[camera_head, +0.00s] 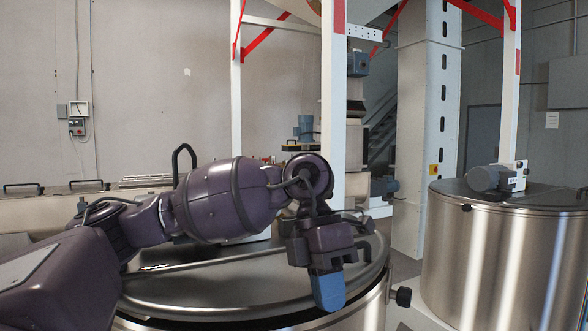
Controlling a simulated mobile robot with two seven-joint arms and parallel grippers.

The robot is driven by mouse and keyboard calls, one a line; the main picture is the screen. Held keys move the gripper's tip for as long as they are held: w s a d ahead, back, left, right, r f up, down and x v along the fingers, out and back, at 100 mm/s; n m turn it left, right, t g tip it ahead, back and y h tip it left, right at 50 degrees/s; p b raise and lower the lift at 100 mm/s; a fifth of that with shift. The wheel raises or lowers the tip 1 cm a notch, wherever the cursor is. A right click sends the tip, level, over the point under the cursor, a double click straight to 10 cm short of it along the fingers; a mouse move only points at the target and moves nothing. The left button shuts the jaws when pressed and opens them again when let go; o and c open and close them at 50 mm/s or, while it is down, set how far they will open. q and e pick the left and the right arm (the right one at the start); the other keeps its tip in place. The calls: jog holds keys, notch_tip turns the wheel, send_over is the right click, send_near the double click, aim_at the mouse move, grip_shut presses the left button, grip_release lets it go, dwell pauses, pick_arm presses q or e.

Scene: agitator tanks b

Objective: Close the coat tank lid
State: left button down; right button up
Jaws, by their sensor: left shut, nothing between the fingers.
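A round steel tank (358,314) stands right in front of me, with a dark metal lid (225,293) across its top. The lid's front part looks flat or nearly flat on the rim; I cannot tell whether it sits fully down. My left arm crosses over the tank and hides much of its far side. My left gripper (328,290) points down over the right part of the lid, its blue fingertips shut and empty. I cannot tell whether they touch the lid. A black knob (402,297) sticks out from the tank's right side. My right gripper is not in view.
A second steel tank (490,262) with a grey motor (490,178) on its lid stands at the right. A white frame post (333,110) and a tall white column (424,120) rise behind. A black loop handle (183,150) shows behind my arm.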

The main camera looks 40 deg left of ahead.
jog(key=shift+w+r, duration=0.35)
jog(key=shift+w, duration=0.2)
